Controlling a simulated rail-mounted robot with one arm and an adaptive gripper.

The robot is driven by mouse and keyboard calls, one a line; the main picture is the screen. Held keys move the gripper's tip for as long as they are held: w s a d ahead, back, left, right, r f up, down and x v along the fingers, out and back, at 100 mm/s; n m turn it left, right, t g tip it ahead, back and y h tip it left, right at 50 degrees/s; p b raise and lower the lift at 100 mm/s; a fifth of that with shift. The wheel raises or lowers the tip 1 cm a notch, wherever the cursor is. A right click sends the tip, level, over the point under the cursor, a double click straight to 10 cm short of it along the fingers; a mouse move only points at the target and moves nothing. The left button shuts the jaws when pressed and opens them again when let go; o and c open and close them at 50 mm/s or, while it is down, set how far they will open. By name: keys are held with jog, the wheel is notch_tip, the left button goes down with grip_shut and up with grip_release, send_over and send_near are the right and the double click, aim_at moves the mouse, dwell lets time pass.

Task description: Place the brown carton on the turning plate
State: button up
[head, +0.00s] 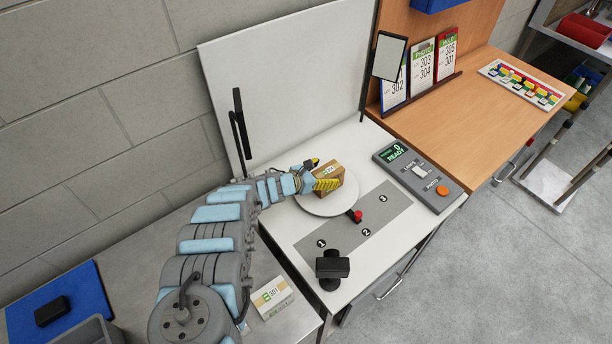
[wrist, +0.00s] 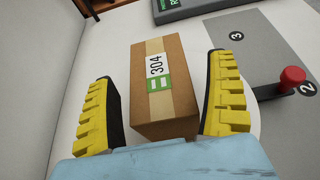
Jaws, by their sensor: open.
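The brown carton (head: 329,177) sits on the round white turning plate (head: 336,208) on the white table in the head view. In the wrist view the carton (wrist: 159,90) shows a label reading 304 with a green mark. My gripper (head: 321,177) is open at the carton, its yellow fingers on either side of it. In the wrist view my gripper (wrist: 165,105) straddles the carton, with a small gap at the left finger; contact at the right finger is hard to tell. Most of the plate is hidden in the wrist view.
A red knob (head: 356,215) stands at the plate's edge beside a grey strip (head: 378,225) numbered 1 to 3. A black camera-like device (head: 332,268) is in front. A control box (head: 418,175) reads READY. A white box labelled 301 (head: 272,298) lies on the grey counter.

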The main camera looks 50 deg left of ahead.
jog(key=shift+p+v, duration=0.45)
jog(key=shift+v, duration=0.65)
jog(key=p+v, duration=0.2)
jog(key=v, duration=0.6)
jog(key=shift+s+r, duration=0.2)
jog(key=shift+w+f, duration=0.1)
